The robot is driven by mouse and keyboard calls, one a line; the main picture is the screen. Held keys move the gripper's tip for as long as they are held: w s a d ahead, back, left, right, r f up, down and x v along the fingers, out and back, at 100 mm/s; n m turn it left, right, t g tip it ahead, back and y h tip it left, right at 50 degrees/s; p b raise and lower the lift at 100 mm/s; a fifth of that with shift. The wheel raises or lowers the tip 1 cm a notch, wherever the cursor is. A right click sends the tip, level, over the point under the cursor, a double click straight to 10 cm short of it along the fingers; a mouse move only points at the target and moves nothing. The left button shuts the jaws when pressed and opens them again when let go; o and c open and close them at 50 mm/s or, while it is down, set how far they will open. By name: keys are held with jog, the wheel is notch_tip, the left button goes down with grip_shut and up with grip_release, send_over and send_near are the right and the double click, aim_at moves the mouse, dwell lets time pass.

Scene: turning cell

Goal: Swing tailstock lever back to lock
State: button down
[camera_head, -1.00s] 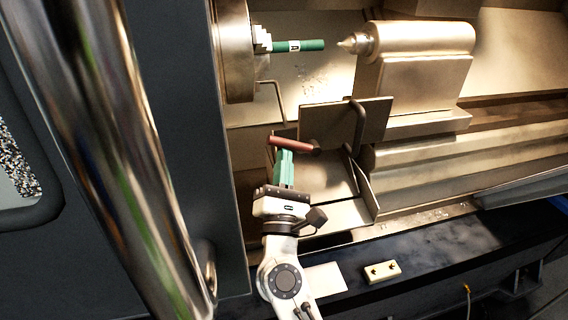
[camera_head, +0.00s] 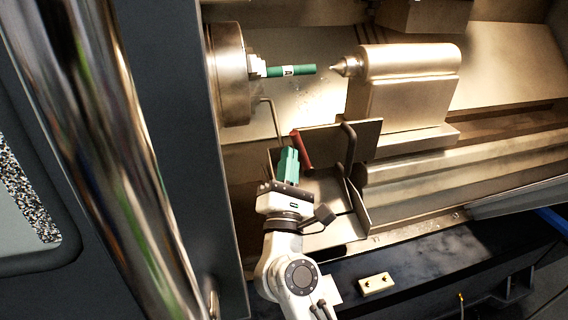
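A red-brown bar (camera_head: 301,150), which looks like the lever, stands steeply in front of the dark plates below the workpiece. Its top leans left. How it joins the tailstock (camera_head: 400,90) cannot be made out. The tailstock is at upper right, its pointed centre facing left. My gripper (camera_head: 290,154), with green fingers, is at the left side of the bar, touching or very close to it. The fingers look close together, but I cannot tell whether they grip the bar.
The chuck (camera_head: 228,75) at left holds a green rod (camera_head: 291,71), its free end apart from the tailstock centre. A large shiny door handle (camera_head: 110,150) stands at left. A small cream block (camera_head: 376,284) lies on the front ledge.

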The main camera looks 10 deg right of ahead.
jog(key=d+m, duration=0.1)
jog(key=r+m+g+h+p, duration=0.1)
jog(key=m, duration=0.1)
jog(key=shift+w+d+r+h, duration=0.1)
jog(key=shift+d+h, duration=0.2)
jog(key=shift+d, duration=0.15)
dwell(0.4)
